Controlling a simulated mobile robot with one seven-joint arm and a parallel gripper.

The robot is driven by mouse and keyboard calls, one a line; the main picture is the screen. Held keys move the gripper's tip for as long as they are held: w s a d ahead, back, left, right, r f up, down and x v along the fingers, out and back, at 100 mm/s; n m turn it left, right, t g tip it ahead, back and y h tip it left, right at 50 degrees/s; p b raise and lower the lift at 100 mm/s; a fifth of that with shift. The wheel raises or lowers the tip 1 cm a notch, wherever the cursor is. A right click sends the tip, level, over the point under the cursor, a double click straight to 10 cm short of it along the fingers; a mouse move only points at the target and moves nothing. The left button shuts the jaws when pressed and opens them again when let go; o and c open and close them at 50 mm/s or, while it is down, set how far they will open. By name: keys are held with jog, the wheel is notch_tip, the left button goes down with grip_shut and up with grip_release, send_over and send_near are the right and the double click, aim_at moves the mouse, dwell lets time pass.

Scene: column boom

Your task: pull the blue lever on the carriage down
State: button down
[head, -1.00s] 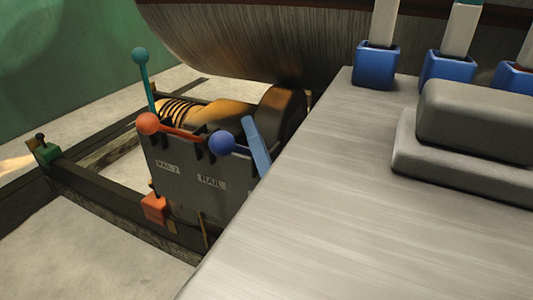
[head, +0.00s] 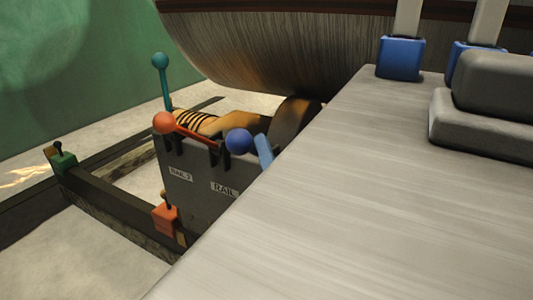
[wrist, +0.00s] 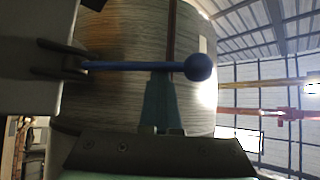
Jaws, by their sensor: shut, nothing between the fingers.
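The blue lever (head: 238,141) sits on the dark grey carriage (head: 197,187), its round knob standing out to the left. In the wrist view the blue lever (wrist: 199,68) lies level, its rod running left from the knob to a dark bracket. My gripper (wrist: 160,78) is shut and empty, with its tips close to the middle of the rod. I cannot tell whether they touch it. In the head view a light blue bar just right of the knob looks like my gripper (head: 262,141). Its lower part is hidden behind the grey surface.
A red-orange lever (head: 164,123) and an upright teal lever (head: 160,61) stand on the carriage left of the blue one. Dark rails (head: 115,205) carry a green block (head: 63,162) and an orange block (head: 165,217). A large rounded drum (head: 260,50) hangs behind.

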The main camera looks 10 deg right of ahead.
jog(key=shift+a+f, duration=0.2)
jog(key=shift+a, duration=0.05)
jog(key=b+v, duration=0.1)
jog(key=v, duration=0.6)
jog(key=shift+s+d, duration=0.2)
jog(key=shift+d, duration=0.1)
